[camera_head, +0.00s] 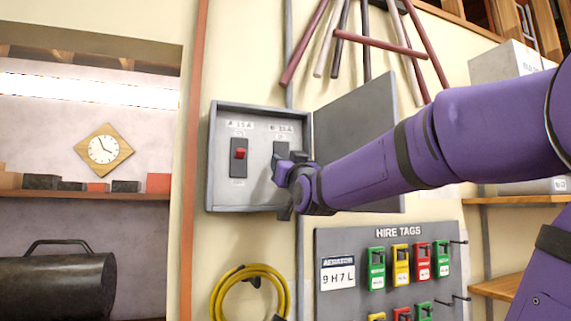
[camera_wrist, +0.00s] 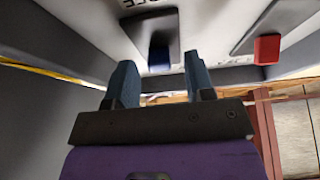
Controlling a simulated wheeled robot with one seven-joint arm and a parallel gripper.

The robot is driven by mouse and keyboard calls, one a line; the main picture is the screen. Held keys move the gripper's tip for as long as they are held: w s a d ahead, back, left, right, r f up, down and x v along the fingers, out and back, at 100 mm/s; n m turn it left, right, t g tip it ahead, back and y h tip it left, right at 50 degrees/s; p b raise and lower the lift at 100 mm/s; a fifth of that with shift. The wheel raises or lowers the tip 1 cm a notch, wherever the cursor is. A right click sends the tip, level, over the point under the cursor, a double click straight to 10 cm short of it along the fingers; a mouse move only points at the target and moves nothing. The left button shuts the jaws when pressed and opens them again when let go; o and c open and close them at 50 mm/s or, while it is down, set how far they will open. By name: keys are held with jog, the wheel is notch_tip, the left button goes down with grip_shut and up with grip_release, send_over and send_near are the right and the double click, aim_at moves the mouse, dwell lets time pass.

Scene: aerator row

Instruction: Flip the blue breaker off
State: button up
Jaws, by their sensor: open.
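The blue breaker (camera_wrist: 159,59) shows in the wrist view as a dark blue toggle on a dark plate. In the head view its plate (camera_head: 281,149) is on the right inside the box, and my gripper hides its toggle. My gripper (camera_head: 285,168) is at the front of that plate. In the wrist view my gripper (camera_wrist: 160,74) is open, its two blue-grey fingers apart with the blue toggle showing in the gap between them. I cannot tell whether a finger touches it.
The red breaker (camera_head: 239,154) is left of the blue one in the grey box (camera_head: 213,160); in the wrist view it is at upper right. The box door (camera_head: 357,125) stands open on the right. A hire tags board (camera_head: 340,300) and yellow hose (camera_head: 222,291) hang below.

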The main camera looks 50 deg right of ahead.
jog(key=v, duration=1)
dwell(0.3)
jog(key=w+a+f+n+g+y, duration=0.45)
jog(key=a+f+y, duration=0.55)
jog(key=f, duration=0.5)
jog(key=s+a+f+n+g+y, duration=0.2)
jog(key=s+a+f+g, duration=0.6)
jog(key=a+f+g, duration=0.2)
notch_tip(320, 180, down, 2)
jog(key=shift+a+f, duration=0.2)
jog(key=shift+a, duration=0.6)
jog(key=shift+c, duration=0.5)
